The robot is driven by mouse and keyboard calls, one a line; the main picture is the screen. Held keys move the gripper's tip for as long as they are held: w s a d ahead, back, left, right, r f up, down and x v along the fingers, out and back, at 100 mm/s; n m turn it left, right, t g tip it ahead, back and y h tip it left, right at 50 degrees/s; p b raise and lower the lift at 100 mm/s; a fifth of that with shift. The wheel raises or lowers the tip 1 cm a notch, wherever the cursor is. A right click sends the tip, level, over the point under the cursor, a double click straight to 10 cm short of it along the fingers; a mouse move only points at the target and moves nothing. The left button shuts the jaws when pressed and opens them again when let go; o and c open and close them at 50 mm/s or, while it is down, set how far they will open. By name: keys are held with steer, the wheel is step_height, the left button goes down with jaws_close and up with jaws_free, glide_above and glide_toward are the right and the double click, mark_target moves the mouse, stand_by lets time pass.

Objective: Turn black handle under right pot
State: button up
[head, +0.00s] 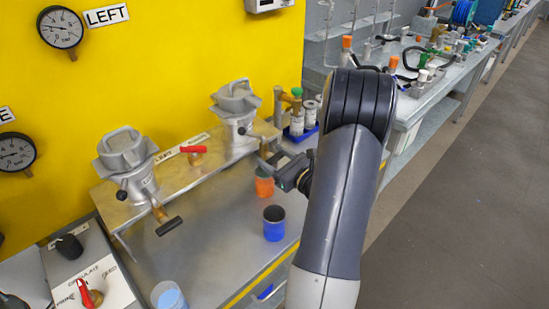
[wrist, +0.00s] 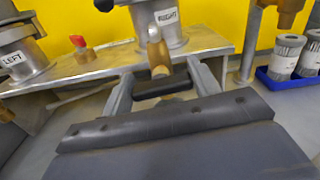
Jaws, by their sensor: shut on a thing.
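The right pot (head: 236,103) is a grey metal vessel on the metal shelf. In the wrist view its labelled body (wrist: 158,22) is at top centre, with a brass valve stem (wrist: 157,55) below it. The black handle (wrist: 164,88) under it lies crosswise at the end of this stem. My gripper (wrist: 163,82) is shut on the handle, one finger at each end. In the head view my gripper (head: 277,163) is in front of the right pot and the arm partly hides it; the handle is hard to make out there.
The left pot (head: 126,158) has its own black handle (head: 169,226), sticking out over the table. A red valve lever (head: 193,149) sits on the shelf between the pots. A blue tray (wrist: 275,83) holds grey canisters on the right.

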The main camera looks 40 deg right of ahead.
steer(key=shift+c, duration=1.2)
steer(key=shift+m, duration=0.6)
steer(key=o, duration=1)
steer(key=shift+s, duration=0.1)
steer(key=s+d+b, duration=0.1)
steer(key=s, duration=0.9)
steer(key=shift+s+d+b, duration=0.3)
steer(key=shift+b, duration=0.1)
steer(key=shift+w, duration=0.15)
